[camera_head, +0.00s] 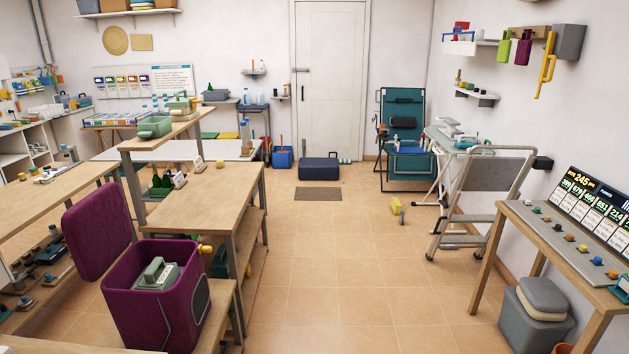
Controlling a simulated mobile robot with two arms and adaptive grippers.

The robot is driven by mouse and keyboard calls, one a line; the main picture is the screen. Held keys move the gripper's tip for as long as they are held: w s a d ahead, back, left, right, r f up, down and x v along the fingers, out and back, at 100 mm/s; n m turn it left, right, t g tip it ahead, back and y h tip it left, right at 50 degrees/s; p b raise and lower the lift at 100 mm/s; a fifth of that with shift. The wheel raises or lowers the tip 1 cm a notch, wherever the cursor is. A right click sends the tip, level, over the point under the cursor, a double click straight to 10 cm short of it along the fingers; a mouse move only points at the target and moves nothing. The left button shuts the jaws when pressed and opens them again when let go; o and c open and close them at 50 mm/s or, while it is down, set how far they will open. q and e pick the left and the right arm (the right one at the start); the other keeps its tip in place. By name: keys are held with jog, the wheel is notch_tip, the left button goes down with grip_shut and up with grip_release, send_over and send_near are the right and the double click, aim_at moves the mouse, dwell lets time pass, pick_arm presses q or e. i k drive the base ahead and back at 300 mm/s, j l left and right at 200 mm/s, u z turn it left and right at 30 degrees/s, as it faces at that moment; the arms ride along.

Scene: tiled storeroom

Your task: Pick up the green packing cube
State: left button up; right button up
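I cannot tell for sure which thing is the green packing cube. A grey-green boxy item with a handle on top (158,273) sits inside an open purple box (140,312) at the lower left; its lower part is hidden by the box walls. Small dark green pieces (160,187) stand below that shelf on the wooden table. Neither of my grippers is in view.
The wooden table (215,190) and the low bench under the purple box fill the left side. A step ladder (485,195) and a desk with a screen (590,250) stand at the right. A yellow item (396,206) lies on the floor.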

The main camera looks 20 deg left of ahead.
aim_at(160, 275)
jog(key=i+u, duration=0.15)
jog(key=u, duration=0.3)
jog(key=i+u, duration=0.15)
jog(key=u, duration=0.35)
jog(key=i+l+u, duration=0.15)
jog(key=u, duration=0.3)
jog(key=i+l+u, duration=0.1)
jog(key=u, duration=0.4)
